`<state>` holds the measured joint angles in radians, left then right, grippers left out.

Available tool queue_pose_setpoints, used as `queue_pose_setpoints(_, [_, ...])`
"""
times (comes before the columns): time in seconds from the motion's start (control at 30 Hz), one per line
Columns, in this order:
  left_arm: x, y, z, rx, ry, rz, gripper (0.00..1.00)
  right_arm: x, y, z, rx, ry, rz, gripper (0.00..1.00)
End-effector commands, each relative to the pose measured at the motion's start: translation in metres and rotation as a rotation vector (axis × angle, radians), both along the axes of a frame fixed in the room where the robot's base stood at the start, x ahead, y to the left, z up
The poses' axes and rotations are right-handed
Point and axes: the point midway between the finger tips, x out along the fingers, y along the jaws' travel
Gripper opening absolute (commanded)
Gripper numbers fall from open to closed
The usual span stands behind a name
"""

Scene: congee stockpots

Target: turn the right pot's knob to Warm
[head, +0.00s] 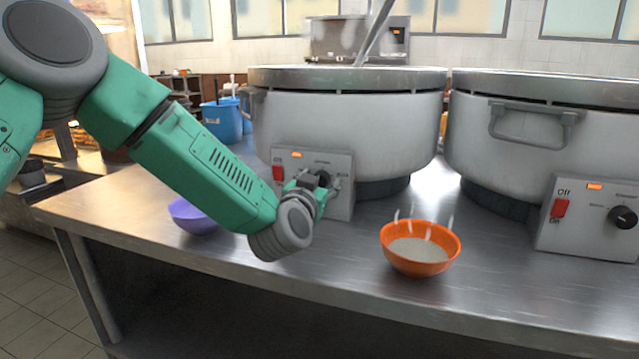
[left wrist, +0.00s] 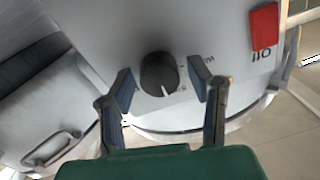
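The right pot (head: 555,140) is a large steel stockpot with a control box. Its black round knob (head: 622,217) sits at the right of a red switch (head: 560,208); nothing touches it. My left gripper (head: 318,184) is at the left pot's control box (head: 340,205) instead. In the left wrist view its two fingers (left wrist: 160,84) are open, one on each side of the left pot's black knob (left wrist: 158,70), with gaps showing. That knob's white pointer mark points down in that view, near partly hidden lettering. My right gripper is in neither view.
The left pot (head: 345,120) stands beside the right pot on the steel counter (head: 330,250). An orange bowl (head: 420,250) of pale food stands in front, between the control boxes. A purple bowl (head: 190,215) sits behind my left arm. Blue containers (head: 222,122) stand behind.

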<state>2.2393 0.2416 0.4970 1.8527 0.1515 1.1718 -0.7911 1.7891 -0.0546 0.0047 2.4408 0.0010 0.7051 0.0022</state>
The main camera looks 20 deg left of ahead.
Motion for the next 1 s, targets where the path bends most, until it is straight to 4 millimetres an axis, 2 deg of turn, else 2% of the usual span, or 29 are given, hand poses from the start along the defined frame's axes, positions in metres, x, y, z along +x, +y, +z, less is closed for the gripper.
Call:
queue_pose_setpoints(0.03, [0.000, 0.000, 0.000, 0.000, 0.000, 0.000, 0.24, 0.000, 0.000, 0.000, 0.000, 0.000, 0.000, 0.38])
queue_pose_setpoints(0.1, [0.000, 0.000, 0.000, 0.000, 0.000, 0.000, 0.03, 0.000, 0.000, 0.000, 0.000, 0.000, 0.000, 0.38])
queue_pose_setpoints(0.57, [0.000, 0.001, 0.000, -0.073, 0.004, 0.001, 0.03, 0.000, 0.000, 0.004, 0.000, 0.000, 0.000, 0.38])
queue_pose_setpoints(1.0, [0.000, 0.002, 0.000, -0.432, 0.016, 0.000, 0.03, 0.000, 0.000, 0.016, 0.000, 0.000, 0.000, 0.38])
